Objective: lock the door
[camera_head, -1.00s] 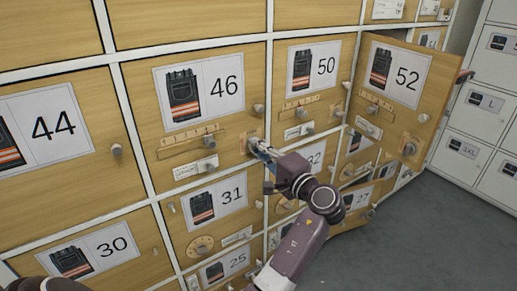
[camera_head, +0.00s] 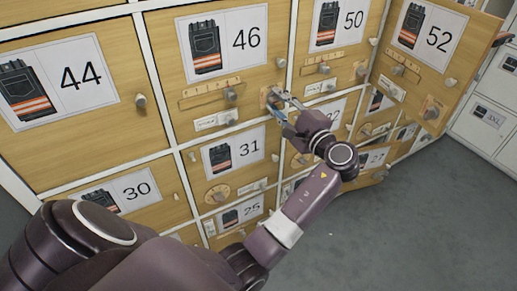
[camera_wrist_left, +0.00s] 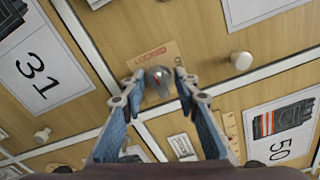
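Locker door 46 (camera_head: 165,45) is flush with its frame. At its lower right corner is a lock plate with a grey turn knob (camera_head: 272,96). In the left wrist view the plate (camera_wrist_left: 150,57) carries red lettering that reads "LOCKED", and the grey knob (camera_wrist_left: 158,85) sits in front of it. My left gripper (camera_head: 284,104) is at this knob. Its two blue fingers (camera_wrist_left: 160,80) stand on either side of the knob, open, with narrow gaps. The knob's exact turn is hard to tell. My right gripper is not in view.
Door 52 (camera_head: 468,60) stands open at the right. Doors 44 (camera_head: 40,130), 31 (camera_head: 190,155) and 50 (camera_head: 372,20) surround door 46. A round pull knob (camera_head: 281,63) is above the lock. Grey floor (camera_head: 400,240) is free at lower right.

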